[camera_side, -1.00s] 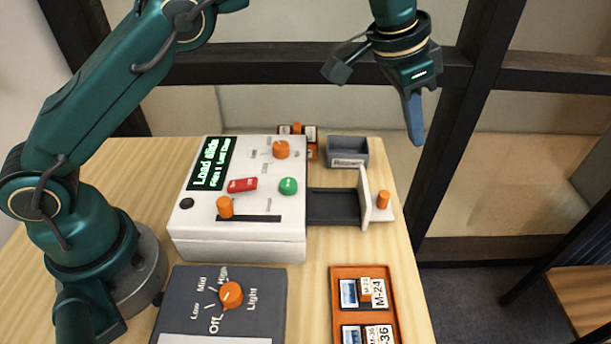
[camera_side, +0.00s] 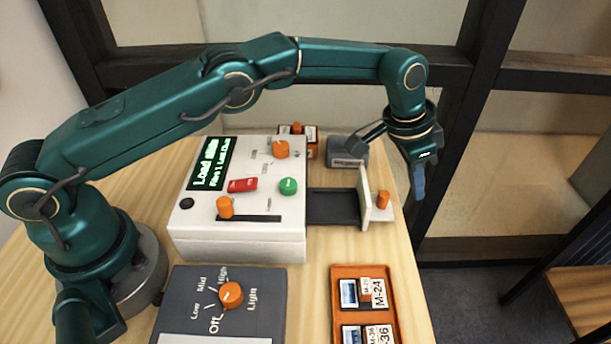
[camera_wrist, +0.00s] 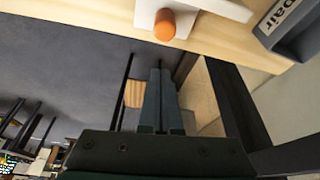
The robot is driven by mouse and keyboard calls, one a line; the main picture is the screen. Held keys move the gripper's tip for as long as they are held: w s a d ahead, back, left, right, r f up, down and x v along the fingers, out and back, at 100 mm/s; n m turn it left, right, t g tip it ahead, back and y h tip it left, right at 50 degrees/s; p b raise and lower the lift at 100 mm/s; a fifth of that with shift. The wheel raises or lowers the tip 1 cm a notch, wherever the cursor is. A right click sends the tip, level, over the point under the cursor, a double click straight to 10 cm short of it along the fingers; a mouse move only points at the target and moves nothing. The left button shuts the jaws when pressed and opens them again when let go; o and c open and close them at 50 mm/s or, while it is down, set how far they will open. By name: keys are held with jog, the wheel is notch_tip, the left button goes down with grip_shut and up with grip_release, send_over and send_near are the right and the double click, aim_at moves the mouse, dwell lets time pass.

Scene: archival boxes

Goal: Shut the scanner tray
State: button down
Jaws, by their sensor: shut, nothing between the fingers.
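The scanner (camera_side: 245,230) is a white box with a lit screen, knobs and buttons. Its dark tray (camera_side: 332,207) sticks out to the right, with a white front plate (camera_side: 366,200) and an orange knob (camera_side: 383,199). In the wrist view the orange knob (camera_wrist: 165,24) and white plate (camera_wrist: 215,8) show at the top. My gripper (camera_side: 419,197) is shut and empty, pointing down just right of the knob and apart from it, beyond the table's right edge. In the wrist view its blue-grey fingers (camera_wrist: 158,78) lie together.
An orange holder (camera_side: 338,275) with labelled slides lies in front. A grey light-control box (camera_side: 190,290) stands front left.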

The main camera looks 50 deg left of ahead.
aim_at(341, 203)
jog(key=shift+s+a, duration=0.55)
jog(key=shift+s, duration=0.2)
jog(key=shift+s+a, duration=0.55)
jog(key=shift+s, duration=0.2)
jog(key=shift+s, duration=0.1)
jog(key=s+a, duration=0.6)
jog(key=shift+s+a, duration=0.15)
jog(key=shift+a, duration=0.1)
jog(key=shift+s+a+f, duration=0.1)
jog(key=shift+s+a, duration=0.15)
jog(key=shift+s, duration=0.1)
